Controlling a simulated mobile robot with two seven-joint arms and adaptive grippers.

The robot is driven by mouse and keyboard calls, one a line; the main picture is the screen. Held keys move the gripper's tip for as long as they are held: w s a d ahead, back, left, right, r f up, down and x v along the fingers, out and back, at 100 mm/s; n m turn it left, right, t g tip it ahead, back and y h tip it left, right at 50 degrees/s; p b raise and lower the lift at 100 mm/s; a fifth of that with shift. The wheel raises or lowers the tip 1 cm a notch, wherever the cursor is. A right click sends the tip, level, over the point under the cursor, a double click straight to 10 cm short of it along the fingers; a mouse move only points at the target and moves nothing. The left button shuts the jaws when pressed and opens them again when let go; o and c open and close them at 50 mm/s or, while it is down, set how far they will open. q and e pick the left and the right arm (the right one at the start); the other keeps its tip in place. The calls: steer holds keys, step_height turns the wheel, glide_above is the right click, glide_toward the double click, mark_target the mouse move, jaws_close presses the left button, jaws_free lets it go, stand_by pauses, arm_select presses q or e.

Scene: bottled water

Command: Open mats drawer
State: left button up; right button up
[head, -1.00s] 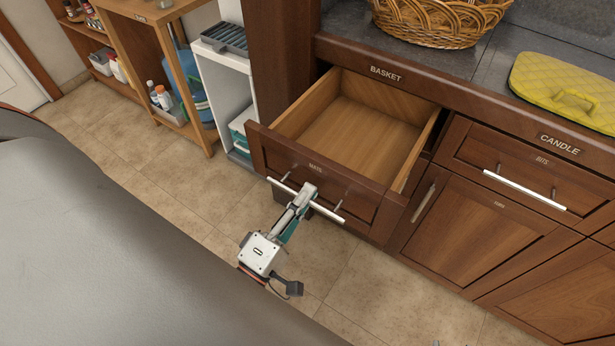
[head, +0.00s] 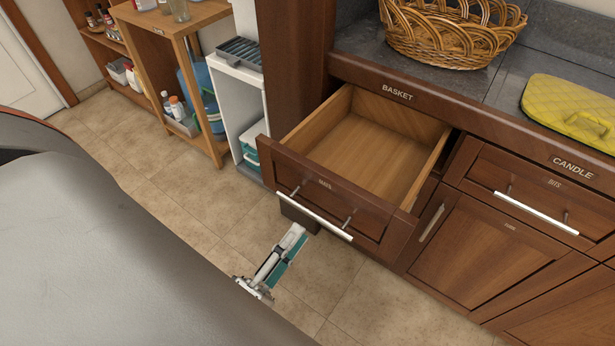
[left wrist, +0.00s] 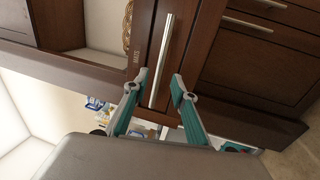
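The mats drawer (head: 375,150) is pulled well out of the brown cabinet and looks empty inside. Its front carries a small label and a silver bar handle (head: 314,215). My left gripper (head: 297,236) is below and in front of the handle, apart from it. In the left wrist view the two teal-and-grey fingers of my left gripper (left wrist: 160,84) are spread with nothing held between them. The handle also shows in the left wrist view (left wrist: 162,60), beyond the fingertips. My right gripper is in neither view.
The closed bits drawer (head: 530,190) and a cabinet door (head: 480,250) are to the right. A wicker basket (head: 450,35) and a yellow quilted mat (head: 570,110) rest on the counter. Wooden shelves (head: 180,75) stand at left. Tiled floor (head: 170,200) lies clear in front.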

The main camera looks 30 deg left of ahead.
arm_select(q)
steer(key=s, duration=0.2)
steer(key=s+f, duration=0.1)
steer(key=s, duration=0.2)
steer(key=shift+a, duration=0.1)
stand_by(0.4)
steer(key=w+d+m+g+h+p, duration=0.5)
steer(key=d+m, duration=0.3)
steer(key=m, duration=0.6)
steer(key=a+f+m+g+y+p, duration=0.3)
steer(key=a+f+m, duration=0.4)
steer(key=f, duration=0.5)
steer(key=shift+s+f+m+g+p, duration=0.15)
steer(key=shift+s+m+g+p, duration=0.25)
steer(key=shift+g, duration=0.5)
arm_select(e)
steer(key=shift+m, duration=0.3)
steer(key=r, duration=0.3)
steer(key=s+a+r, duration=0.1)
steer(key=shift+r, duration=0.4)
